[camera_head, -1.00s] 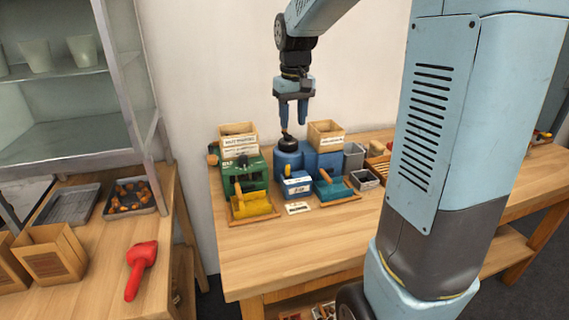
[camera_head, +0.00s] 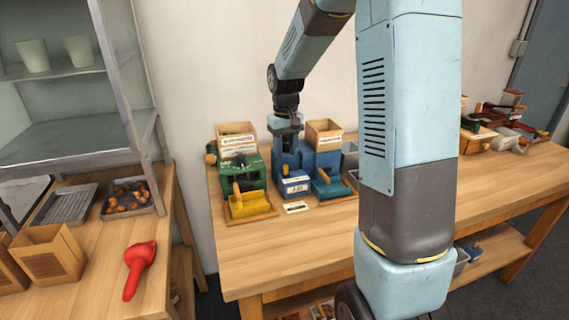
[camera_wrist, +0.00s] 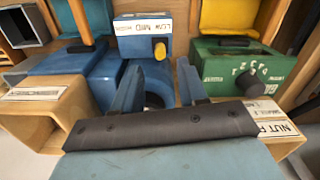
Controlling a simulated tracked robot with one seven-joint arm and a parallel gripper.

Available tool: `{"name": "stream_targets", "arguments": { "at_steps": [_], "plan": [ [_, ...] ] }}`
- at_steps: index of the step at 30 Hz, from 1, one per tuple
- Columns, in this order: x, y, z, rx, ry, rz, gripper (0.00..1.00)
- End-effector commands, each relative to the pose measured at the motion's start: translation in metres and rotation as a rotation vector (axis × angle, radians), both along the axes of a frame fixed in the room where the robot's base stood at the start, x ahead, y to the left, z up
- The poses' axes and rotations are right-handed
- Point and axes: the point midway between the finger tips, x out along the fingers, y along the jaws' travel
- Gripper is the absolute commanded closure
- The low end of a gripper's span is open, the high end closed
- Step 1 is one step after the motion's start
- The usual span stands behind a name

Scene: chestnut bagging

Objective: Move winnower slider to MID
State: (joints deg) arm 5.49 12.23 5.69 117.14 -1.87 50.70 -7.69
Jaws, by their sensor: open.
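The blue winnower (camera_head: 322,160) stands on the back table, with a small blue box (camera_head: 296,188) at its front. In the wrist view this box (camera_wrist: 130,46) carries a white label reading LOW, MID and a third word too small to read. The yellow slider knob (camera_wrist: 160,50) sits toward the right of the box's face; its exact setting I cannot tell. My gripper (camera_wrist: 159,70) is open and empty, fingers apart, just short of the knob in the picture. In the head view my gripper (camera_head: 286,155) points down over the winnower's blue round part, whose top is partly hidden.
A green machine (camera_head: 252,172) with a yellow tray (camera_head: 250,206) stands close on the left. Wooden hoppers (camera_head: 323,131) rise behind. A blue tray (camera_head: 335,190) sits on the right. The table's front (camera_head: 290,250) is clear.

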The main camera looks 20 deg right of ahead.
Motion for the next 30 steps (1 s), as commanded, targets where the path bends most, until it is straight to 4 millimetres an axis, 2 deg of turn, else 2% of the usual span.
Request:
{"name": "stream_targets", "arguments": {
  "at_steps": [3,9,14,22,23,30],
  "plan": [
    [0.000,0.000,-0.021,0.001,0.003,-0.001,0.58],
    [0.000,0.000,-0.043,0.001,0.001,-0.002,0.58],
    [0.000,0.000,-0.051,0.001,0.000,-0.002,0.58],
    [0.000,-0.001,-0.052,0.000,0.000,-0.002,0.58],
    [0.000,-0.001,-0.052,0.000,-0.001,-0.002,0.59],
    [0.000,-0.001,-0.051,0.000,-0.001,-0.002,0.82]
  ]
}}
